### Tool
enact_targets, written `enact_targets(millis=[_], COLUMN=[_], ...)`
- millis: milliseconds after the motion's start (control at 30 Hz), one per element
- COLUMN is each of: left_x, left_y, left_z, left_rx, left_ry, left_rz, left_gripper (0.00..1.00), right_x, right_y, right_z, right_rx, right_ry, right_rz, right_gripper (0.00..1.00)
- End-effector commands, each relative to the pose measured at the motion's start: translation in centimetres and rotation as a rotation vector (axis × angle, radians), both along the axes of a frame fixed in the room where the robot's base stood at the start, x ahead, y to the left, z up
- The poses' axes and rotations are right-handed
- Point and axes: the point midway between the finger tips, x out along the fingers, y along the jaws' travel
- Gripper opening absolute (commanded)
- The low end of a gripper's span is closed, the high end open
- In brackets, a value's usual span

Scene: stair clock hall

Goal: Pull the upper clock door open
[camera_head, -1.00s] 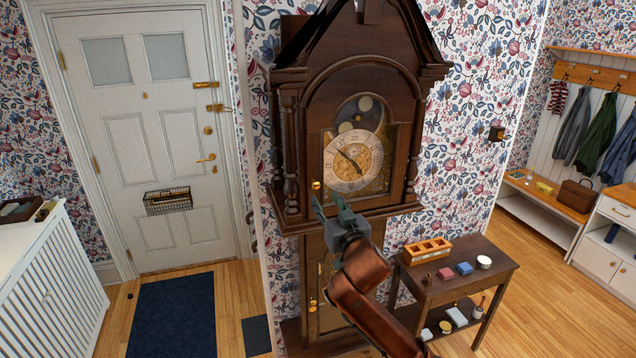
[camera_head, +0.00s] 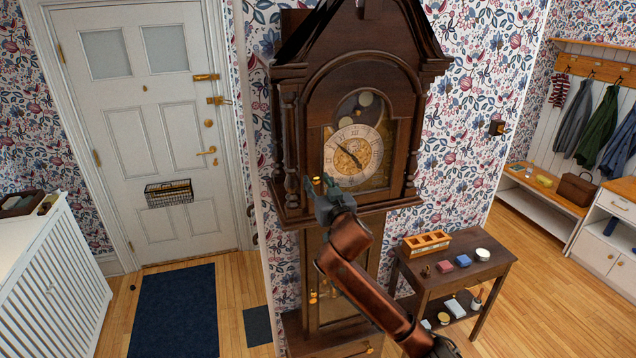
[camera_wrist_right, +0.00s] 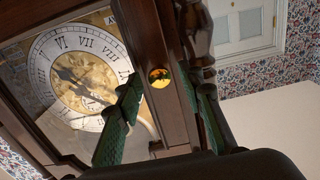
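The tall dark wooden clock (camera_head: 440,70) stands in the middle of the head view. Its upper door (camera_head: 400,95), arched with a glazed front over the round dial (camera_head: 353,155), looks closed. My right gripper (camera_head: 319,184) is at the door's lower left edge. In the right wrist view the small round brass knob (camera_wrist_right: 160,77) shows between the two green fingers of that gripper (camera_wrist_right: 168,90). The fingers are spread, one on each side of the knob, with visible gaps. The knob is largely hidden by the fingers in the head view. My left gripper is not in view.
A small side table (camera_head: 480,262) with a wooden box (camera_head: 427,244) and small items stands right of the clock. The clock's lower door (camera_head: 335,285) is below my right arm.

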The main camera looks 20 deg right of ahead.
Motion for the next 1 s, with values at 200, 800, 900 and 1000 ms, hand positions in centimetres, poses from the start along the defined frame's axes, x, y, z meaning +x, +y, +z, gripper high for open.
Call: enact_targets(millis=[200, 800, 900, 1000], left_x=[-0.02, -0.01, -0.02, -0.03], left_y=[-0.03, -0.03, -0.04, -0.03], left_z=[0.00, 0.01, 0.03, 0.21], left_rx=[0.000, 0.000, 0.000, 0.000], left_ry=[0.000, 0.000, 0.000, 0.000], left_rz=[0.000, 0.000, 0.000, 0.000], left_gripper=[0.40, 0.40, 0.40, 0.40], right_x=[-0.02, -0.02, -0.03, -0.18], right_y=[0.01, 0.00, 0.02, 0.29], right_z=[-0.01, 0.00, 0.00, 0.06], right_rx=[0.000, 0.000, 0.000, 0.000], right_ry=[0.000, 0.000, 0.000, 0.000], right_rz=[0.000, 0.000, 0.001, 0.012], right_gripper=[0.19, 0.00, 0.00, 0.00])
